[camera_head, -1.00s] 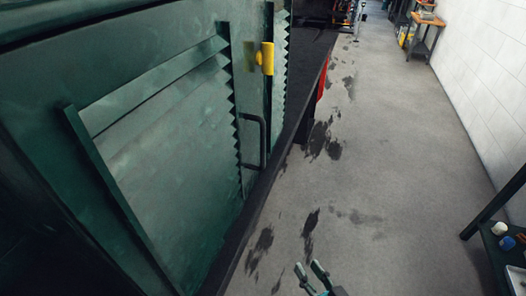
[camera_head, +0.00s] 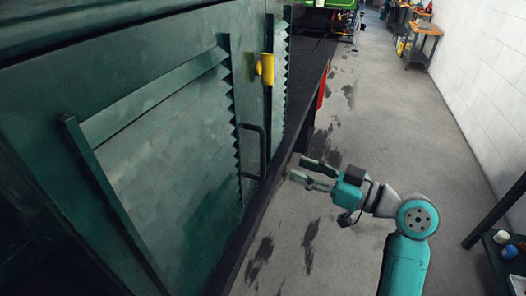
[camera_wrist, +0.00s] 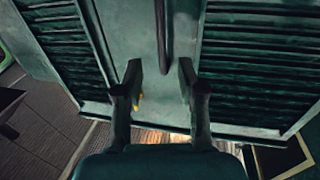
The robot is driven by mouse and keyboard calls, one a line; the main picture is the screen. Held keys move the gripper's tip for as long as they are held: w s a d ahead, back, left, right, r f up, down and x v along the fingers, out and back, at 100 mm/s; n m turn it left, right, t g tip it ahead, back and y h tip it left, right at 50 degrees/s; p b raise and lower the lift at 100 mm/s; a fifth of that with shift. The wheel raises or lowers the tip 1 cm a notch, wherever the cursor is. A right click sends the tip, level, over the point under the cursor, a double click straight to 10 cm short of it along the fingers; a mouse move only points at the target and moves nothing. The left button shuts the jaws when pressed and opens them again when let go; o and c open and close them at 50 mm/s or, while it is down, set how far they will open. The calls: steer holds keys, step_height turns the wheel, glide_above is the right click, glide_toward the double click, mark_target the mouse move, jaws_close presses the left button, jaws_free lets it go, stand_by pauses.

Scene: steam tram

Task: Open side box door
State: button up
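The side box door (camera_head: 170,130) is a dark green louvred panel at the left of the head view, and it looks shut. A dark upright bar handle (camera_head: 262,150) stands at its right edge. A yellow latch-like piece (camera_head: 266,68) sits above the handle. My gripper (camera_head: 298,169) is open and empty, to the right of the handle and apart from it. In the wrist view the fingers (camera_wrist: 160,68) are spread, with the dark bar handle (camera_wrist: 162,30) ahead, roughly in line with the gap. A bit of yellow (camera_wrist: 139,97) shows by the left finger.
A dark ledge (camera_head: 283,150) runs along the tram's side below the door. A dark shelf (camera_head: 500,255) with small items stands at the lower right by the white wall. The grey floor (camera_head: 400,130) between is clear. A workbench (camera_head: 420,40) stands far back.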

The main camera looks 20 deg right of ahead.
glide_above(263, 177)
steer(key=shift+w+r+n, duration=0.3)
steer(key=shift+r, duration=0.1)
stand_by(0.3)
jaws_close()
